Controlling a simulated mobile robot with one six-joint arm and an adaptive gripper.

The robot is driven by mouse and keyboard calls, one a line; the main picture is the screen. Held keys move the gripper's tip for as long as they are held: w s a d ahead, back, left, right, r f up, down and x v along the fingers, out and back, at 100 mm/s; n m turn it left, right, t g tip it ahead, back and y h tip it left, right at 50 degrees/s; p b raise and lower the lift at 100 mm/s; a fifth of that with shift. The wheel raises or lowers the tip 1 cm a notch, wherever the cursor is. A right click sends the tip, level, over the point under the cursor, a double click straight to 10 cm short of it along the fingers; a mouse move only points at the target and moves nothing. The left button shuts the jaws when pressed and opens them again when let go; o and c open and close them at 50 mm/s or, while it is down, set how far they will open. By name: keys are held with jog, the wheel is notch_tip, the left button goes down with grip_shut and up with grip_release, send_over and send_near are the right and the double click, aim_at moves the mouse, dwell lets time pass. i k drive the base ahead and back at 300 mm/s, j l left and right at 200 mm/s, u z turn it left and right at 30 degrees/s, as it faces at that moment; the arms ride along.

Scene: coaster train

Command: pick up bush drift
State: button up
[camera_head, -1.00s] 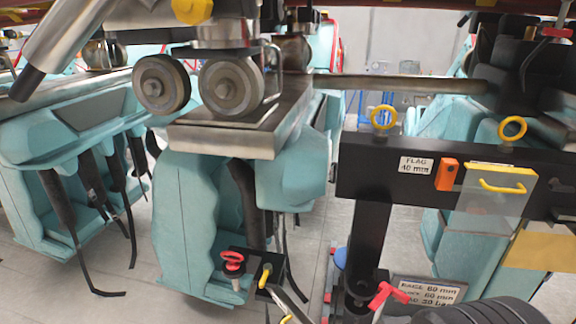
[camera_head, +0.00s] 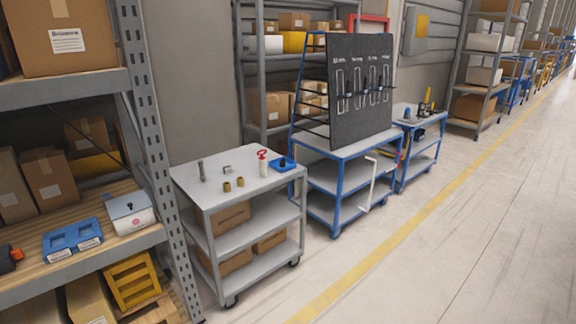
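The grey trolley (camera_head: 283,182) stands at the middle left with several small things on its top shelf. A slim grey upright metal piece (camera_head: 201,172) stands near its left end; it may be the bush drift, but I cannot tell for sure. Two small brass cylinders (camera_head: 227,186) stand near its front edge, with a small grey metal piece (camera_head: 227,169) behind them. A pale upright tool with a red top (camera_head: 263,164) stands to the right, beside a blue tray (camera_head: 290,164) holding a dark piece. My gripper is not in view.
A shelf rack (camera_head: 155,125) stands close on the left, its upright near the trolley. A blue cart (camera_head: 345,150) with a dark tool board (camera_head: 360,70) stands to the right. The floor (camera_head: 420,250) in front is clear, with a yellow line.

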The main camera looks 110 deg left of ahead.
aim_at(203, 178)
jog(key=u, duration=4.25)
jog(key=z, duration=4.1)
jog(key=j+u, duration=0.1)
jog(key=u, duration=0.35)
jog(key=j+u, duration=0.15)
jog(key=u, duration=0.3)
jog(key=j+u, duration=0.15)
jog(key=u, duration=0.25)
jog(key=j+u, duration=0.1)
jog(key=u, duration=0.35)
jog(key=i+j+u, duration=0.1)
jog(key=u, duration=0.35)
jog(key=j+u, duration=0.1)
jog(key=u, duration=0.35)
jog(key=i+l, duration=0.05)
